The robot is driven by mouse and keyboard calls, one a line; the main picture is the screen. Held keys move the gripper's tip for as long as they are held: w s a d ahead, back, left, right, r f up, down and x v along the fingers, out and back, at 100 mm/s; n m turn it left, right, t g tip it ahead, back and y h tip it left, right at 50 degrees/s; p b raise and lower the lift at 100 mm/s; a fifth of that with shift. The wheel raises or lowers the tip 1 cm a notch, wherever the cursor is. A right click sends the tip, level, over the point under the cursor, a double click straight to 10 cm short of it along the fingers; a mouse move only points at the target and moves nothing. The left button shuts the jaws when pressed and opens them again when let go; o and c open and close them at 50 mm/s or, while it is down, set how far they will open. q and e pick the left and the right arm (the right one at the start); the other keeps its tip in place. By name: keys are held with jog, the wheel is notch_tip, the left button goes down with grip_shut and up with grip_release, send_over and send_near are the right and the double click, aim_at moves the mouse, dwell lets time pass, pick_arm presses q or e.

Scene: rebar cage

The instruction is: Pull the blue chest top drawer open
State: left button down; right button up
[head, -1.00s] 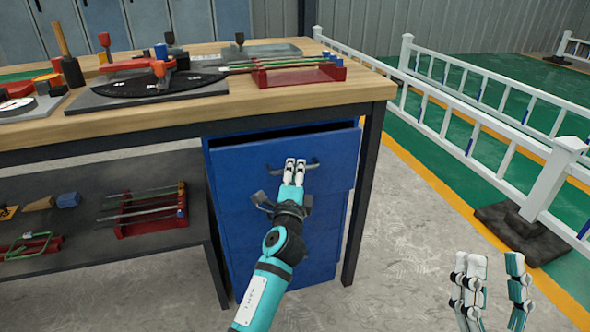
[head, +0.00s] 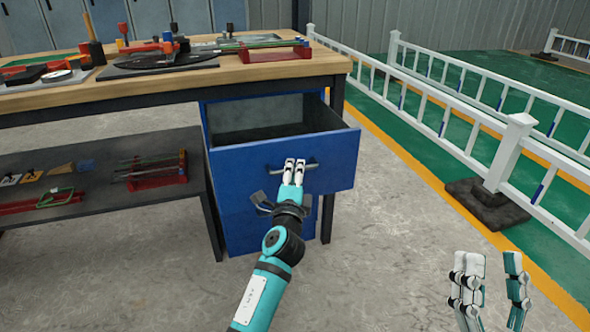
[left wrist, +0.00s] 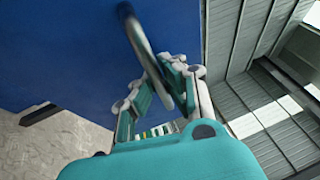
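The blue chest (head: 240,230) stands under the right end of the workbench. Its top drawer (head: 235,168) is pulled well out, and its empty-looking inside shows in the head view. My left gripper (head: 294,165) is at the drawer's grey bar handle (head: 311,167). In the left wrist view the handle (left wrist: 140,40) runs between the fingers of my left gripper (left wrist: 168,88), which are closed around it. The drawer's blue front (left wrist: 65,50) fills the upper left there. My right gripper (head: 492,275) is at the lower right of the head view, empty, with its fingers apart.
The wooden workbench (head: 130,88) carries tools and a red rack (head: 275,52). A dark lower shelf (head: 100,205) holds more tools. A white railing (head: 440,103) stands to the right. The concrete floor (head: 390,220) before the chest is clear.

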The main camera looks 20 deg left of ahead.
pick_arm(q)
jog(key=shift+s+d+f, duration=0.1)
jog(key=shift+s+d, duration=0.1)
jog(key=shift+s, duration=0.2)
pick_arm(e)
jog(key=shift+s+d, duration=0.2)
jog(key=shift+s, duration=0.1)
pick_arm(q)
jog(key=shift+w, duration=0.1)
jog(key=c, duration=1.4)
grip_release()
pick_arm(e)
jog(key=shift+a, duration=0.1)
pick_arm(q)
jog(key=v, duration=1.2)
